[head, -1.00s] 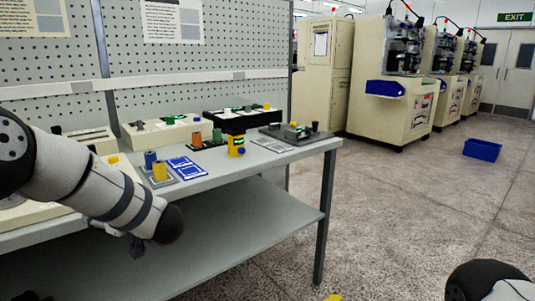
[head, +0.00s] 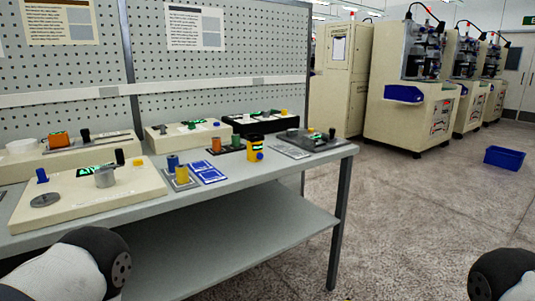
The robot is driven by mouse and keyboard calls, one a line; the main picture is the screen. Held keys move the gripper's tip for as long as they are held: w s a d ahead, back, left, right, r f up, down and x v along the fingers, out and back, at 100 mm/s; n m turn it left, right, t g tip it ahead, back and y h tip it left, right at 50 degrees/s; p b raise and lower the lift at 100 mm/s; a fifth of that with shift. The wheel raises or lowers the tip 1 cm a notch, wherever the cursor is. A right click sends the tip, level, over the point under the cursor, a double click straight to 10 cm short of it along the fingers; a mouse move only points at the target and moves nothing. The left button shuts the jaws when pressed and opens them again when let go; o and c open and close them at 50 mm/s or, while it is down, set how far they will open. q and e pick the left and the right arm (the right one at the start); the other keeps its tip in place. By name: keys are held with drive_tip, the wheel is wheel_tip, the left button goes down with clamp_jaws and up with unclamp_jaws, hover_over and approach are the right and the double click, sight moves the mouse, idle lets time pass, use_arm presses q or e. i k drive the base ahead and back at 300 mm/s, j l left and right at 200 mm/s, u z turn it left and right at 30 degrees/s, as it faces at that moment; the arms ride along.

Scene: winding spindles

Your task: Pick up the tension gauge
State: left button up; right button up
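A small upright yellow device with a dark top, a green display and a blue knob on its side, which looks like the tension gauge (head: 255,148), stands on the grey bench (head: 265,172) near its right part. Nothing is holding it. Only a rounded link of my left arm shows at the lower left, in front of the bench, and a link of my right arm at the lower right corner. Both grippers are out of the picture, so their fingers are hidden.
A cream test unit (head: 85,194) fills the bench's left end. A black unit (head: 262,122) is behind the yellow device. A blue bin (head: 504,158) lies on open floor.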

sight(56, 139)
drive_tip(key=u, duration=1.45)
